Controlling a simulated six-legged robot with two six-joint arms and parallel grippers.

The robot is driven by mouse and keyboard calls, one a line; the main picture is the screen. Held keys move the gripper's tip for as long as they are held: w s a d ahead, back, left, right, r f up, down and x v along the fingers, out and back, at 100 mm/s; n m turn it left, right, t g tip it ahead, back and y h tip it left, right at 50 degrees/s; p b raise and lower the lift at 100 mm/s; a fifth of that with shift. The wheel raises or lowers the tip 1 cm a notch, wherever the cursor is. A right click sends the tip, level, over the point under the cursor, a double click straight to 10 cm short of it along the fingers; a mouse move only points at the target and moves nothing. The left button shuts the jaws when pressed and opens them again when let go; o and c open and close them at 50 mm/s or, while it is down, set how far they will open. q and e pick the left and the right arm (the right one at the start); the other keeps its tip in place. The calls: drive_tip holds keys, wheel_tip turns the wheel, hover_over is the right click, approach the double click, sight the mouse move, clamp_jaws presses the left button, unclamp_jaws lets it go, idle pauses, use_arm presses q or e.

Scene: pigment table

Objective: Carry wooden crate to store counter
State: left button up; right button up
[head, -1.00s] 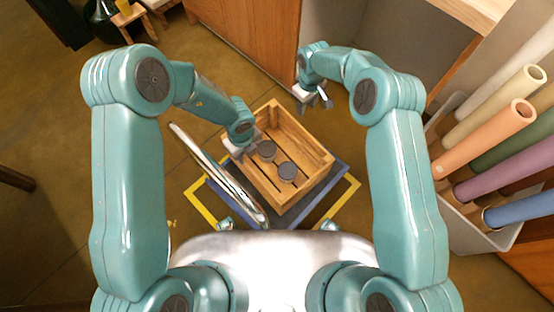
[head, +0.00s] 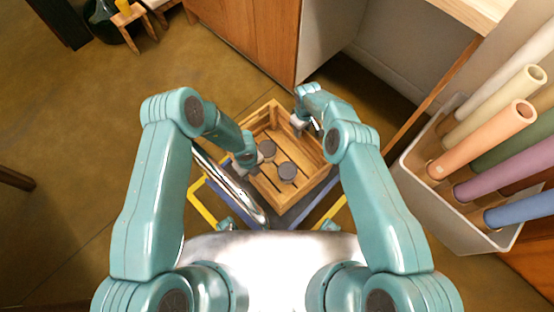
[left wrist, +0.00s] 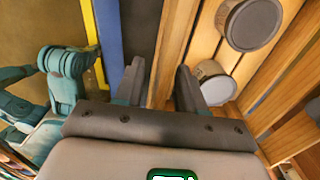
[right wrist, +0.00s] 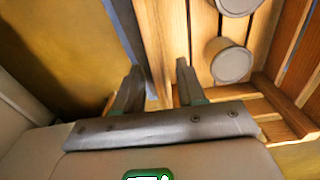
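The wooden crate (head: 262,187) is a slatted box on the floor in front of me, with two grey-lidded tins (head: 287,172) (head: 266,150) inside. My left gripper (head: 246,161) is at the crate's left wall. In the left wrist view its fingers (left wrist: 159,75) stand open on either side of that wall (left wrist: 174,40). My right gripper (head: 306,124) is at the crate's far right side. In the right wrist view its open fingers (right wrist: 158,72) straddle a crate wall (right wrist: 153,35). The right fingertips are partly hidden by the arm in the head view.
A blue and yellow floor marking (head: 202,202) lies under and around the crate. A grey bin (head: 420,185) of coloured rolls stands at the right. A wooden cabinet (head: 255,35) is ahead. Open floor (head: 90,120) lies to the left.

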use_arm(q)
drive_tip(key=shift+f, duration=0.15)
use_arm(e)
drive_tip(key=shift+f, duration=0.15)
use_arm(q)
clamp_jaws()
use_arm(e)
clamp_jaws()
idle(1.0)
